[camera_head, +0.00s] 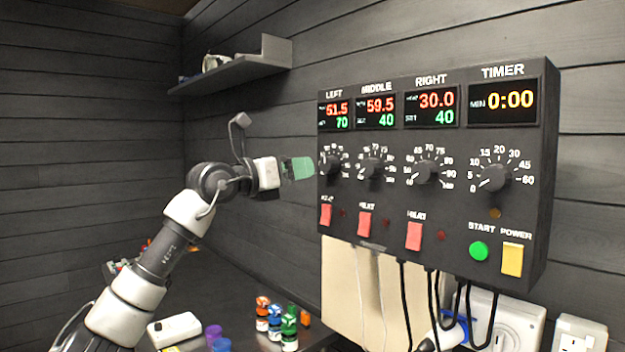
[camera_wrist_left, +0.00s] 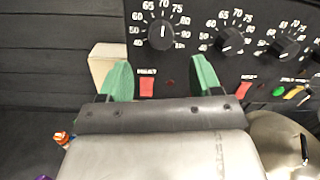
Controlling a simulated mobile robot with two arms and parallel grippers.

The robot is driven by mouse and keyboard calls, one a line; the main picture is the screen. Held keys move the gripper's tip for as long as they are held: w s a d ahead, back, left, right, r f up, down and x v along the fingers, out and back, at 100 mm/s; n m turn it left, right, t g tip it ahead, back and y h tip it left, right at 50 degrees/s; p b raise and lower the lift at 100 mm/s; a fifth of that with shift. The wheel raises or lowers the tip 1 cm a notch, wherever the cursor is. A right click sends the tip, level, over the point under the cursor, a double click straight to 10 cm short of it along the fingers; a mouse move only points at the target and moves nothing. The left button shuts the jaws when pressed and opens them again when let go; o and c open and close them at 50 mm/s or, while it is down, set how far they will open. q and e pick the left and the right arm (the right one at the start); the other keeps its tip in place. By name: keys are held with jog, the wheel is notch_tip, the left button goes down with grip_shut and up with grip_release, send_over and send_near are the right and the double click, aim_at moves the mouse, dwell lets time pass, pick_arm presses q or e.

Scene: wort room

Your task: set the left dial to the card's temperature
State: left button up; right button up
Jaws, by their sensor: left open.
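The left dial (camera_head: 331,164) is a black knob with a white scale on the dark control panel (camera_head: 450,215). The LEFT display (camera_head: 336,115) above it reads 51.5 in red and 70 in green. My left gripper (camera_head: 298,168), with green fingers, is just left of the left dial and partly overlaps its scale edge. In the left wrist view, the gripper (camera_wrist_left: 162,80) is open and empty. The left dial (camera_wrist_left: 162,34) shows beyond and between its fingers, apparently untouched. I see no readable temperature card. My right gripper is not in view.
Middle (camera_head: 373,166), right (camera_head: 427,172) and timer (camera_head: 491,178) dials sit close to the right. Red switches (camera_head: 364,223) are below the dials. Cables hang under the panel. Small coloured bottles (camera_head: 275,321) stand on the dark counter. A shelf (camera_head: 232,75) is upper left.

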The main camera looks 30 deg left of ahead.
pick_arm(q)
jog(key=shift+b+v, duration=0.4)
jog(key=shift+v, duration=1.2)
